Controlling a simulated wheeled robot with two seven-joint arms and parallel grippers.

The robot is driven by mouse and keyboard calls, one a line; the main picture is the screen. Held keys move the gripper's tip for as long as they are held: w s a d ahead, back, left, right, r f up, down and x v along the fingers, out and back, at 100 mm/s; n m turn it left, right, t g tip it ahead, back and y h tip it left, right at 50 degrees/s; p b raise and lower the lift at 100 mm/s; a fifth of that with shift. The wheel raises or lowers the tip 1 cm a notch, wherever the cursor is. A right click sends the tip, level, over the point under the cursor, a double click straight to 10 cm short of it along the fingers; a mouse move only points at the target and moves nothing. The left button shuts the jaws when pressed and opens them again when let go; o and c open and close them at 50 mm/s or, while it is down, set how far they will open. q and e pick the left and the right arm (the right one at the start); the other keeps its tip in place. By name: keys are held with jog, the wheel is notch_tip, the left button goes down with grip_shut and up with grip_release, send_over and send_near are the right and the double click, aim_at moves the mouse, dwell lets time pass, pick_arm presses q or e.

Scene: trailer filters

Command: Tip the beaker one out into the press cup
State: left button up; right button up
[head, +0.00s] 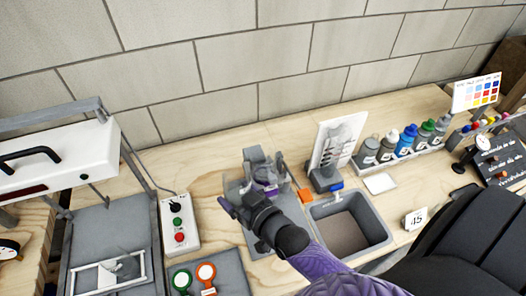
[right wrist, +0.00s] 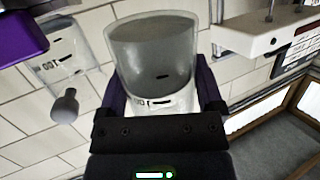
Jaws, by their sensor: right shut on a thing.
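My right gripper (right wrist: 157,100) is shut on a clear beaker (right wrist: 152,52), with a purple finger on each side of it. The beaker has a white marked lower part, and grey contents show through its wall. In the head view my right gripper (head: 264,190) is over the grey stand area mid-bench, where clear and grey parts overlap it. I cannot pick out the press cup there with certainty, nor tell the beaker's exact tilt or whether it touches anything. My left gripper is not in view.
A grey bin (head: 376,217) stands right of my gripper, with a white panel (head: 335,140) behind it. Several bottles (head: 405,140) line the back right. A control box with buttons (head: 180,222) and a white-topped machine (head: 60,152) are at left. Bare bench lies behind the gripper.

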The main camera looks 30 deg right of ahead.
aim_at(242, 178)
jog(key=shift+w+d+r+m+g+y, duration=0.25)
jog(key=shift+d+m+g+y, duration=0.25)
jog(key=shift+m, duration=0.5)
jog(key=shift+w+d+r+m, duration=0.1)
jog(key=shift+r+m, duration=0.2)
jog(key=shift+r, duration=0.2)
jog(key=shift+w+d+r+m+g+y+p, duration=0.2)
jog(key=shift+d+r+m+g+p, duration=0.1)
jog(key=shift+r+m, duration=0.2)
jog(key=shift+w+d+r+m+g+y+p, duration=0.1)
jog(key=shift+d+r+m+g+y+p, duration=0.1)
jog(key=shift+r+m+g, duration=0.3)
jog(key=shift+f+m+y+b, duration=0.2)
jog(key=shift+m+y+b, duration=0.3)
jog(key=shift+b, duration=0.25)
jog(key=shift+r, duration=0.2)
jog(key=shift+s+a+r+m+g+y, duration=0.15)
jog(key=shift+r+m+g+y, duration=0.15)
jog(key=shift+r+m, duration=0.25)
jog(key=shift+f+m+y+b, duration=0.25)
jog(key=shift+m+y+b, duration=0.1)
jog(key=shift+m, duration=0.3)
jog(key=shift+r+m+g+y, duration=0.35)
jog(key=shift+r+m+g, duration=0.05)
jog(key=shift+r+m, duration=0.15)
